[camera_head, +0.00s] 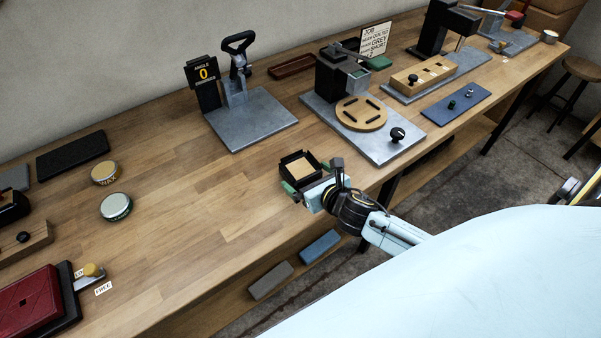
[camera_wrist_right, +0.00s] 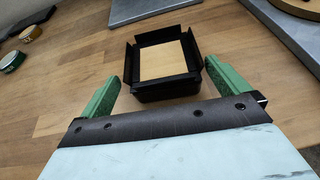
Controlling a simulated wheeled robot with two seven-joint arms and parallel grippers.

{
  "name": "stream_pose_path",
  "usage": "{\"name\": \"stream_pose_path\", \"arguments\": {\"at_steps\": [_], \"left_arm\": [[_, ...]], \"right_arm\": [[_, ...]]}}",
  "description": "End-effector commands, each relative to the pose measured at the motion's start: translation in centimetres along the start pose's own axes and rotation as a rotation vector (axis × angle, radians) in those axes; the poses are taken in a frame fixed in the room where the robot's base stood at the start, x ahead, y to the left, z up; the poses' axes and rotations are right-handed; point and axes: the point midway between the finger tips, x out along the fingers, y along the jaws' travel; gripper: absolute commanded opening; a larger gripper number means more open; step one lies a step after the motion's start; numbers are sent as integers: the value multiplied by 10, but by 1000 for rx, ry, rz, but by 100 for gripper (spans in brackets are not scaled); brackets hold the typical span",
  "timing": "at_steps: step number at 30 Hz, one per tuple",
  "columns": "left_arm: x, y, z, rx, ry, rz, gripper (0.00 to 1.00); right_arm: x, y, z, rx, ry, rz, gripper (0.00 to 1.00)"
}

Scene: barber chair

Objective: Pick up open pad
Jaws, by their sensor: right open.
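The open pad, as I take it, is a small black square tray with upright side flaps and a flat tan face inside. It rests on the wooden bench near its front edge in the head view (camera_head: 299,166) and ahead of my gripper in the right wrist view (camera_wrist_right: 167,60). My right gripper (camera_head: 309,181) is open. Its green fingers, also in the right wrist view (camera_wrist_right: 163,75), point at the pad, one to each side of its near part, with visible gaps. The pad's near lower side is partly hidden by the gripper in the head view. My left gripper is not in view.
A grey-based press (camera_head: 250,120) stands behind the pad. A metal plate with a round wooden disc (camera_head: 361,113) is to its right. Two round tins (camera_head: 116,207) and a red pad (camera_head: 28,302) lie left. Bare bench (camera_head: 200,215) lies left of the pad.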

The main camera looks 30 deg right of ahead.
Motion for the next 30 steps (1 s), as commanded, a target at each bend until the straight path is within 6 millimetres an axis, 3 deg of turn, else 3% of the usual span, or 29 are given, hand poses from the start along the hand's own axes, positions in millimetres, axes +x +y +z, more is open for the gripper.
{"name": "stream_pose_path", "arguments": {"at_steps": [10,20,30], "left_arm": [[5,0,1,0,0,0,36],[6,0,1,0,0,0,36],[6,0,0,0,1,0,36]], "right_arm": [[43,-3,-2,2,-1,0,100],[51,-3,-2,1,0,0,100],[50,-3,-2,1,0,0,58]]}}
